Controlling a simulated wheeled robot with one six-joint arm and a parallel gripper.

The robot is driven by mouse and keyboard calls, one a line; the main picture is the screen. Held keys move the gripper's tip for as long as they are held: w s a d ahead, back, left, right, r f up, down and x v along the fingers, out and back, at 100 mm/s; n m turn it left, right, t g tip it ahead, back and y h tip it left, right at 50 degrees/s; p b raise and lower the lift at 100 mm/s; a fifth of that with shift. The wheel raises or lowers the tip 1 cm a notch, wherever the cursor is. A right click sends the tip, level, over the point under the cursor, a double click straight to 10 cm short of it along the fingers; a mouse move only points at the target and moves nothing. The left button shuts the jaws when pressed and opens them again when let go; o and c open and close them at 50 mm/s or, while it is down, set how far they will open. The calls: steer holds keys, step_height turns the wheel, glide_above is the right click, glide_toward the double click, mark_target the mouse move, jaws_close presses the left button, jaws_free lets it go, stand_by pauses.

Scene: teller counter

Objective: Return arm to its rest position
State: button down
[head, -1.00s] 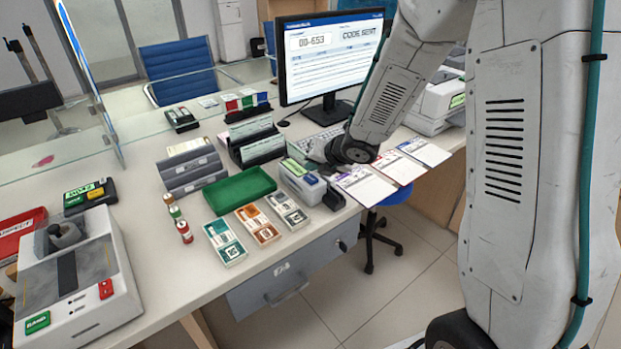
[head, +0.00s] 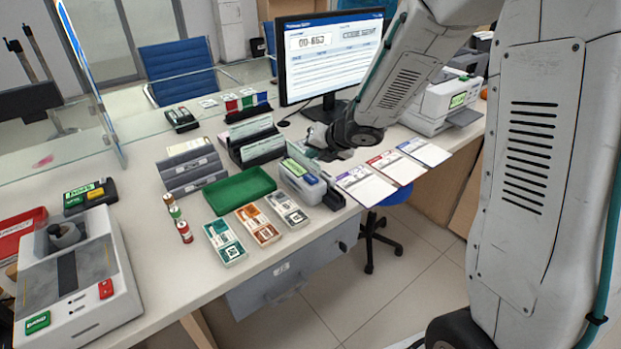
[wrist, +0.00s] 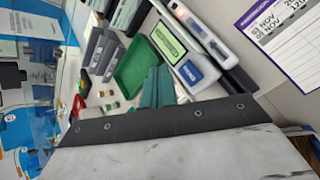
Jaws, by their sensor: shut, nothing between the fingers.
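My gripper (wrist: 157,87) shows in the wrist view as two teal fingers side by side, shut and empty. Behind them lie the green tray (wrist: 133,65) and part of the counter. In the head view my arm reaches over the counter from the right, and its wrist is in front of the monitor's base and keyboard area. The fingers are not clearly visible there.
The monitor (head: 333,50) stands behind my wrist, with a white machine (head: 440,102) to its right. Printed cards (head: 365,186) lie at the front edge. A device with a card slot (head: 303,182), file holders (head: 190,168) and the green tray (head: 240,188) crowd the left.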

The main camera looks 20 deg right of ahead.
steer(key=shift+d+f+m+h, duration=0.2)
steer(key=shift+d+m+h, duration=0.15)
steer(key=shift+m, duration=0.25)
steer(key=s+d+r+m+g+h, duration=0.35)
steer(key=s+d+m+h, duration=0.55)
steer(key=m, duration=0.8)
steer(key=s+a+r+m+g+y, duration=0.1)
steer(key=s+a+r+m+y, duration=0.1)
steer(key=s, duration=0.7)
steer(key=s+a+r+m+g+y, duration=0.1)
steer(key=s+a+r+m+y, duration=0.1)
steer(key=s+r+m, duration=0.3)
steer(key=s+a+r+m+g+y, duration=0.1)
steer(key=s+m, duration=0.5)
steer(key=s, duration=0.8)
step_height(320, 180, up, 3)
steer(key=shift+a+r+m+y, duration=0.15)
steer(key=shift+a+m+y, duration=0.25)
steer(key=shift+a, duration=0.65)
